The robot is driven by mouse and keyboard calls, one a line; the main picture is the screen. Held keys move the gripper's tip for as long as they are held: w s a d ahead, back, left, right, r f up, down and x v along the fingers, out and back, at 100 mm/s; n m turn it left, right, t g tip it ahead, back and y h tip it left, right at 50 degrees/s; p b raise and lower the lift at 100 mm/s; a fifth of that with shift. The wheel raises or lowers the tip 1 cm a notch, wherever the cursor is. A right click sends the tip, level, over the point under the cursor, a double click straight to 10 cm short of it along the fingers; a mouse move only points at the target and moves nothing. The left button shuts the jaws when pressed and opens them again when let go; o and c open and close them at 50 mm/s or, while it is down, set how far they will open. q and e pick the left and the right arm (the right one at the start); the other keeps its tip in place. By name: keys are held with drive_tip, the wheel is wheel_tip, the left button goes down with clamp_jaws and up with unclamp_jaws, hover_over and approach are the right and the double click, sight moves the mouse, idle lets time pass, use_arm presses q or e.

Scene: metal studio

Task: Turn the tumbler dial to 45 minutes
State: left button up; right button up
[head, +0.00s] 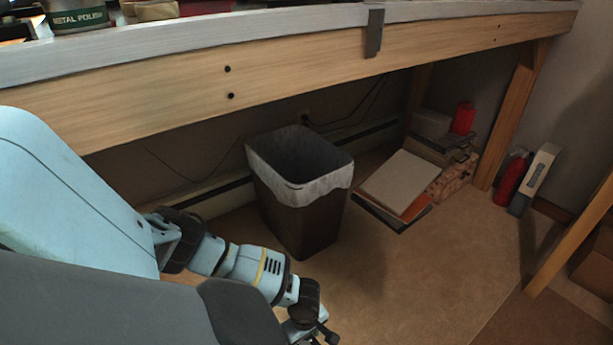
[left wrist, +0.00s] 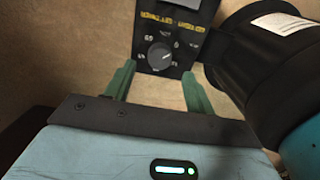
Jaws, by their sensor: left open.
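The tumbler's dial (left wrist: 160,55) is a round grey-black knob on a black control box (left wrist: 168,18) with yellow lettering and white numbers around the knob. It shows only in the left wrist view, at the top. Where its pointer stands is too small to read surely. My left gripper (left wrist: 158,70) is open. Its two green fingers point at the box, with the tips either side of the knob and nothing visible between them. In the head view the left gripper (head: 320,336) is low in the middle, partly cut off by the bottom edge. My right gripper is not seen.
A black cylinder (left wrist: 262,60) with a pale label stands close beside the control box, near the right finger. In the head view, a lined waste bin (head: 300,210) stands under the workbench (head: 300,60). Books, boxes and a red extinguisher (head: 510,180) are farther right. Open floor lies between.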

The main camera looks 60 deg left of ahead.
use_arm(q)
drive_tip(key=shift+f+b, duration=1.35)
drive_tip(key=shift+f, duration=1.2)
drive_tip(key=c, duration=1)
